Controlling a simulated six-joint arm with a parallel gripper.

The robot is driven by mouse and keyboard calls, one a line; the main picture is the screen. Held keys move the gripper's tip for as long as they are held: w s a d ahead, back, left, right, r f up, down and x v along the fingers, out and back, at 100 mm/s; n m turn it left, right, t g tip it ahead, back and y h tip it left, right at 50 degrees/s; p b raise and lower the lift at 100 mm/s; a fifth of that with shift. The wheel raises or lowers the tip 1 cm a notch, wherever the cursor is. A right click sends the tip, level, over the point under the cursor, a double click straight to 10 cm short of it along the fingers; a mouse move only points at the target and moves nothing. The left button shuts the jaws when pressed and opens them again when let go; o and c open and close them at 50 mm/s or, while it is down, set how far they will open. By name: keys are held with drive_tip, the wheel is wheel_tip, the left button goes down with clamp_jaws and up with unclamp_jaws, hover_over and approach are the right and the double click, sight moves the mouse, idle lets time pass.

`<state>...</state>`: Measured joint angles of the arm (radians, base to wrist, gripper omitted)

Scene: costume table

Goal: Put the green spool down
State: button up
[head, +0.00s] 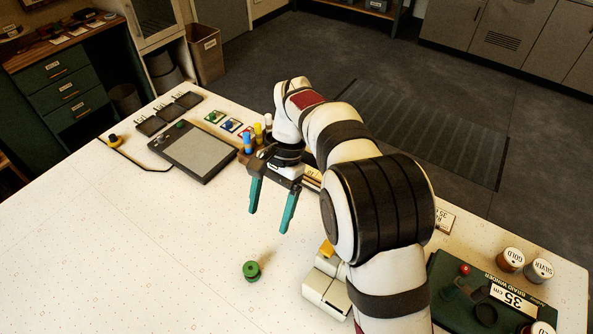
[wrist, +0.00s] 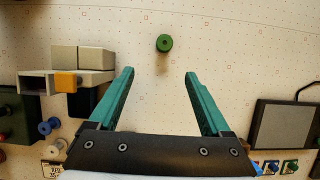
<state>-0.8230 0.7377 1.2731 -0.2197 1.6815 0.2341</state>
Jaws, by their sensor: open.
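The green spool (head: 251,271) stands on the white dotted table, apart from everything else. It also shows in the wrist view (wrist: 165,43), at the top middle, beyond the fingertips. My gripper (head: 270,205) has two teal fingers spread apart with nothing between them. It hangs above the table, farther back than the spool in the head view. In the wrist view my gripper (wrist: 160,75) is open and clear of the spool.
A grey pad (head: 193,151) in a dark frame lies at the table's back left, with small coloured spools beside it. A cream block device (head: 326,289) with a yellow part stands right of the spool. A green braid winder board (head: 485,300) lies at the right. The table's front left is clear.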

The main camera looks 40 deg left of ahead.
sight(252, 266)
drive_tip(key=x, duration=1.1)
drive_tip(key=a+x, duration=0.1)
drive_tip(key=x, duration=0.4)
drive_tip(key=shift+s+f, duration=0.25)
drive_tip(key=shift+s, duration=0.1)
clamp_jaws()
